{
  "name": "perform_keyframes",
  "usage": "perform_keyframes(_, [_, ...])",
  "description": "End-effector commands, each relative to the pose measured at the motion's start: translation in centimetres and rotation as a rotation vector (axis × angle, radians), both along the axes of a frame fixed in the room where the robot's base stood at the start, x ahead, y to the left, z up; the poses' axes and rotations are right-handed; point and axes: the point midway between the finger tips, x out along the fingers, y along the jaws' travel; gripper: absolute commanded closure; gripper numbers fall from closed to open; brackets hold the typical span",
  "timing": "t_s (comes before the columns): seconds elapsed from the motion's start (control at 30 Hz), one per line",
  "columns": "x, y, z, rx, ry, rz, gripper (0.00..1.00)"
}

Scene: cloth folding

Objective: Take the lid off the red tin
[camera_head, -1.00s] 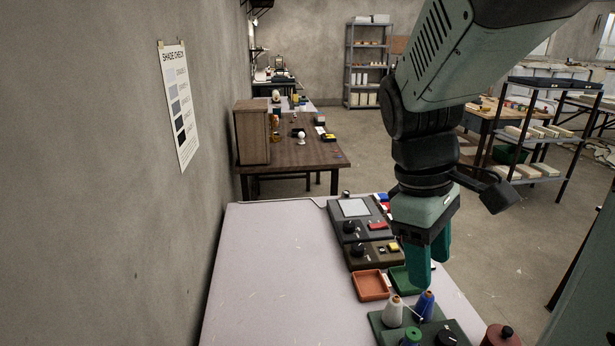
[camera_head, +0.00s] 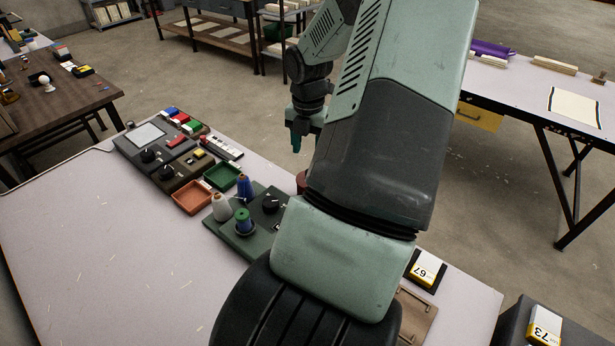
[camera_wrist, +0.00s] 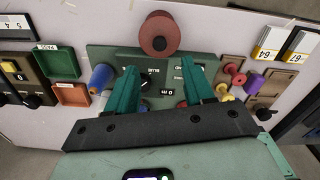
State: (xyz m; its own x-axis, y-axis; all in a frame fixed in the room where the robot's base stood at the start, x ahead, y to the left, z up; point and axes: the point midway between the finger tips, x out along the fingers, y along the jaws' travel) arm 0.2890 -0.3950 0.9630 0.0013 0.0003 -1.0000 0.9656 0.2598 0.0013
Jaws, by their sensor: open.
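The red tin (camera_wrist: 159,35) shows in the wrist view at the top middle, as a dull red round shape with a darker knob at its centre. The lid appears to be on it. In the head view only a sliver of the tin (camera_head: 302,181) shows, as my arm hides the rest. My gripper (camera_wrist: 160,76) is open and empty in the wrist view, with its two teal fingers apart and pointing toward the green panel (camera_wrist: 100,54), short of the tin. In the head view my gripper (camera_head: 297,142) is small and partly hidden behind my forearm.
A blue spool (camera_head: 245,187), a white spool (camera_head: 221,208) and a green spool (camera_head: 243,221) stand by the panel. An orange tray (camera_head: 191,197) and a green tray (camera_head: 222,177) lie beyond. The pale table (camera_head: 90,235) is clear at left.

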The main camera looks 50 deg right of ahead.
Motion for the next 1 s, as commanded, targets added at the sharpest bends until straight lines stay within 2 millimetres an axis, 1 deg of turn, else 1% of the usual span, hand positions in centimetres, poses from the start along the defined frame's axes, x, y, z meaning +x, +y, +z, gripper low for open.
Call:
perform_keyframes(0.03, [0.0,0.1,-0.8,0.002,0.001,0.001,0.48])
perform_keyframes(0.1, [0.0,0.1,-1.6,0.002,0.001,0.0,0.48])
perform_keyframes(0.27, [0.0,0.0,-2.7,0.001,0.001,0.0,0.48])
perform_keyframes(0.5, [0.0,-0.2,-6.2,0.003,0.003,0.0,0.48])
perform_keyframes(0.6, [0.0,-0.2,-7.1,0.002,0.001,-0.001,0.48])
perform_keyframes(0.7, [0.0,-0.3,-7.5,0.0,0.002,-0.003,0.48])
perform_keyframes(0.87, [0.0,-0.3,-7.4,0.0,0.001,-0.003,0.48])
perform_keyframes(0.97, [0.0,-0.3,-7.4,0.0,0.001,-0.003,0.61])
perform_keyframes(1.0, [0.0,-0.3,-7.4,0.0,0.001,-0.002,0.68])
